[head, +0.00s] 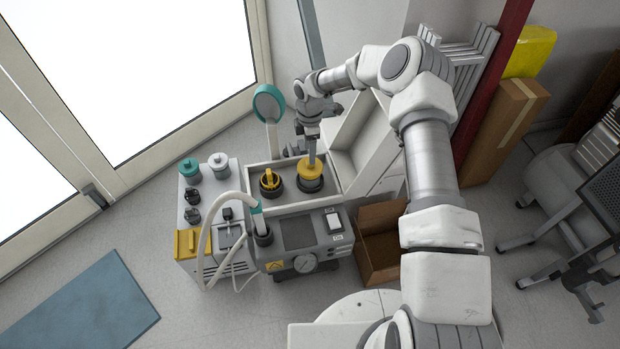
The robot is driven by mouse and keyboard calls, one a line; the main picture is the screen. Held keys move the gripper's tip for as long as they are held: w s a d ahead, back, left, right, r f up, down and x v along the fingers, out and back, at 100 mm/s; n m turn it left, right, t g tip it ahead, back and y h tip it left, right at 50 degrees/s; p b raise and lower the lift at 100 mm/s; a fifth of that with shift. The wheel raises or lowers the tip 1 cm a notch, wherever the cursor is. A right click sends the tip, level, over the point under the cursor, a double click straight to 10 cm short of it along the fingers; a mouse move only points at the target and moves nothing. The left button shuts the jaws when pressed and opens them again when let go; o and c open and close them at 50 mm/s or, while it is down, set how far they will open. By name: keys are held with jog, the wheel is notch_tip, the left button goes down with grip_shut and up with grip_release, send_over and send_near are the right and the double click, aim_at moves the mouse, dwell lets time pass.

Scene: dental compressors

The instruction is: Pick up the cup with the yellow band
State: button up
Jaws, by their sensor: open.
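Two dark round items with yellow parts stand in the pale open-topped bay of the compressor unit (262,205) in the head view. The right one, a dark cup with a broad yellow band (309,174), is directly below my gripper (312,158). The left one is a dark cup with a raised yellow part on top (270,181); it stands apart from my gripper. My gripper points down, with its fingers at the top of the right cup. It is open. Whether the fingers touch the cup is too small to tell, and the gripper hides part of its top.
A teal round-headed piece (268,104) rises behind the bay. A pale hose (229,200) loops at the front left. Knobs and a yellow box (190,243) are on the left. An open cardboard box (380,255) stands at right.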

aim_at(310, 175)
notch_tip(310, 175, down, 5)
jog(key=shift+w+d+r+b, duration=0.1)
jog(key=shift+w+b, duration=0.05)
jog(key=shift+b, duration=0.75)
jog(key=shift+c, duration=0.3)
grip_shut()
dwell(0.4)
